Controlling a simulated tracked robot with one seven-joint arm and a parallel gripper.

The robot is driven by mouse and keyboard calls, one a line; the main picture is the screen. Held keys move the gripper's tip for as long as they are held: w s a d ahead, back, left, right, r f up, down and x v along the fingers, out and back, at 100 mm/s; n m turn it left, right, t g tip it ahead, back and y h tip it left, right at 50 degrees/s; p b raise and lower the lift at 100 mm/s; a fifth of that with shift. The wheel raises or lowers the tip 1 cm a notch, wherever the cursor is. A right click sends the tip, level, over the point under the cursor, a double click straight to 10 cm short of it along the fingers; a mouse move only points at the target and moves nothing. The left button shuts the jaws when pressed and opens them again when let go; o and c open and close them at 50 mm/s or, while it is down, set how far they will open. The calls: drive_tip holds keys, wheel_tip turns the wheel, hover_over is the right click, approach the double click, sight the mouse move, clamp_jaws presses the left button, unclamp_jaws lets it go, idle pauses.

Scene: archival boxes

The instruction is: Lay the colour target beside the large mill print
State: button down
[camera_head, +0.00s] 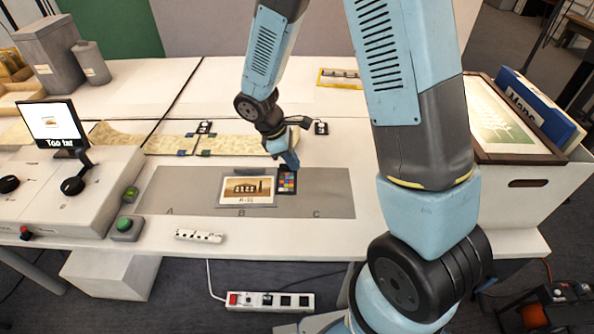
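The mill print (247,187) is a sepia picture with a white border, lying over the letter B on the grey mat (340,204). The colour target (287,186) is a small dark card with coloured patches. It lies on the mat close to the print's right edge, between B and C; I cannot tell whether the two touch. My gripper (291,165) points down at the far edge of the target. Its fingertips are small and partly hidden, so I cannot tell if they are open or grip the card.
A screen (54,122) and green button (124,224) stand left. A curled map strip (215,144) with small dark weights lies behind the mat. A white box (517,170) with a framed print stands right. The mat is bare around A and C.

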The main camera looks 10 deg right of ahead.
hover_over(301, 179)
drive_tip(key=a, duration=0.1)
drive_tip(key=f, duration=0.5)
drive_tip(key=shift+w+a, duration=0.1)
drive_tip(key=shift+a, duration=0.1)
drive_tip(key=shift+f, duration=1.45)
drive_tip(key=shift+f, duration=0.1)
drive_tip(key=c, duration=1.4)
unclamp_jaws()
drive_tip(key=shift+o, duration=0.2)
